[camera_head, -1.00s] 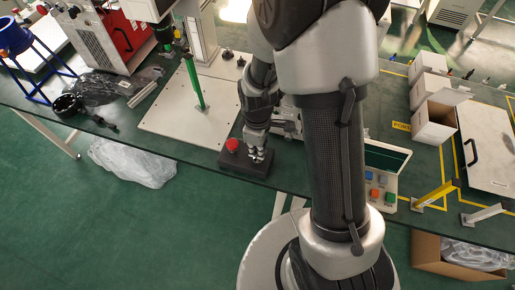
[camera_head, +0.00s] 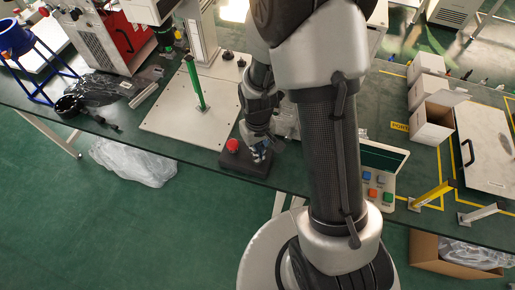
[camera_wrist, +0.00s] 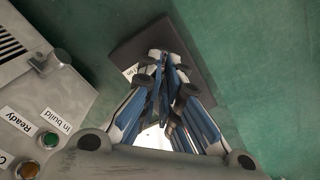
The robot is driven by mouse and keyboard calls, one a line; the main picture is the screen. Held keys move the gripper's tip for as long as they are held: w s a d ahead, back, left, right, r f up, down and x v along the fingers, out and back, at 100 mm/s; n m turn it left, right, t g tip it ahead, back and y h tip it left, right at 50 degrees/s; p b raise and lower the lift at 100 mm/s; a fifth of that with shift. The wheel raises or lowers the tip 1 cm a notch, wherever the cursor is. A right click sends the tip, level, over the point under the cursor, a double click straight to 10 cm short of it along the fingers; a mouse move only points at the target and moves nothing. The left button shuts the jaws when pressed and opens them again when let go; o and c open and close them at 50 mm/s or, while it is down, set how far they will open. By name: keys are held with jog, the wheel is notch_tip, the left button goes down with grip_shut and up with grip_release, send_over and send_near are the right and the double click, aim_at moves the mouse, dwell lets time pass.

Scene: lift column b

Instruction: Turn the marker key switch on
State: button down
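A dark box with a red button (camera_head: 232,145) sits at the front edge of the green bench. The dark box (camera_head: 232,160) also shows in the wrist view (camera_wrist: 188,45), with a white label partly hidden. My gripper (camera_head: 259,154) points down over the right part of the box. In the wrist view my gripper's fingertips (camera_wrist: 166,67) come close together over the box. The key switch is not clearly visible; the fingers cover that part of the box. I cannot tell whether they hold a key.
A grey panel (camera_wrist: 40,95) with "Ready" and "In build" labels and a green button is left of the fingers in the wrist view. A pale plate with a green post (camera_head: 195,88) stands behind-left. A button box (camera_head: 379,190) is to the right.

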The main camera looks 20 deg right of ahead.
jog(key=shift+m, duration=1.3)
jog(key=c, duration=1.8)
grip_release()
jog(key=shift+r, duration=0.1)
notch_tip(320, 180, up, 12)
